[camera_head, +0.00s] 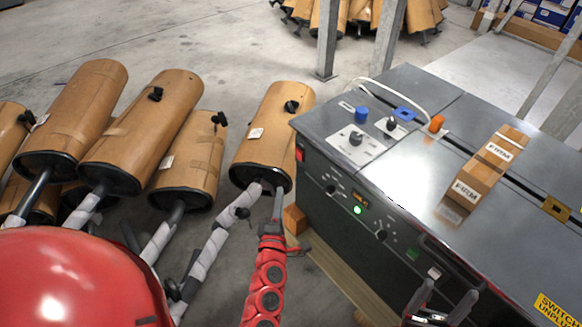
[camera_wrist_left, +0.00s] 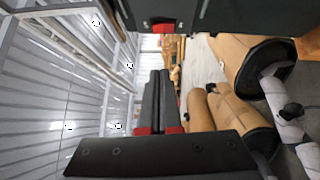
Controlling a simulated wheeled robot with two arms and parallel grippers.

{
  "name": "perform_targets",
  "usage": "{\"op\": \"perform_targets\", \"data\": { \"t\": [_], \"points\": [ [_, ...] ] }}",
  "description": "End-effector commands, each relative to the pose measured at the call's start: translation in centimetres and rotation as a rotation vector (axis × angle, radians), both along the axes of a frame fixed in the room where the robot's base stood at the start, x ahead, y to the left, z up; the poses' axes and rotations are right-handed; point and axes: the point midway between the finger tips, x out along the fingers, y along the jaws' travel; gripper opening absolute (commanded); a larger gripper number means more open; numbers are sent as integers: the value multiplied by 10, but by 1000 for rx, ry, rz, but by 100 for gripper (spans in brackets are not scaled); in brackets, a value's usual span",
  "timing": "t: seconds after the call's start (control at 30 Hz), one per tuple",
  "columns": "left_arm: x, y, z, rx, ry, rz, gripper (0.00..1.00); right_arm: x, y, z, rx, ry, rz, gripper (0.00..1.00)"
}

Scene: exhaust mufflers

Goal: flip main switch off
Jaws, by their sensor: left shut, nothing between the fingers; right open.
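The red main switch (camera_head: 299,153) sits at the upper left corner of the grey machine's (camera_head: 334,181) front panel. A red part that looks like this switch also shows at the top of the left wrist view (camera_wrist_left: 163,27). A green lamp (camera_head: 357,210) is lit on the panel. My left gripper (camera_head: 279,191) is shut and empty, below and left of the switch and apart from it. Its two fingers lie together in the left wrist view (camera_wrist_left: 161,78). My right gripper (camera_head: 446,293) is open and empty at the bottom, near the panel's right part.
Cardboard-wrapped mufflers (camera_head: 143,130) stand on the floor at the left, one (camera_head: 270,135) close beside the machine. Knobs, a blue cap (camera_head: 361,114) and a FIRM box (camera_head: 487,168) are on the machine's top. Wooden beams (camera_head: 335,268) lie under the machine.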

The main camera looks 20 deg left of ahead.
Motion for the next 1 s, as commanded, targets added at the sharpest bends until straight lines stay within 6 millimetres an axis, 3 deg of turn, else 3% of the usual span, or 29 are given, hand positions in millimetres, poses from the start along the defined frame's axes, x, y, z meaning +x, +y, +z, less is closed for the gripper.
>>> {"op": "perform_targets", "data": {
  "t": [0.17,0.53,0.6,0.8,1.0],
  "points": [
    [20,6,3,0,-4,3,0,0,0,0,0,0,0,71],
    [95,27,9,2,-3,2,0,0,0,-3,0,0,0,71],
    [106,21,12,0,-4,0,0,0,0,-3,0,0,0,71],
    [125,9,13,0,-1,-2,0,0,0,-3,0,0,0,71],
    [129,6,14,1,-2,0,0,0,0,-3,0,0,0,71]
  ]
}}
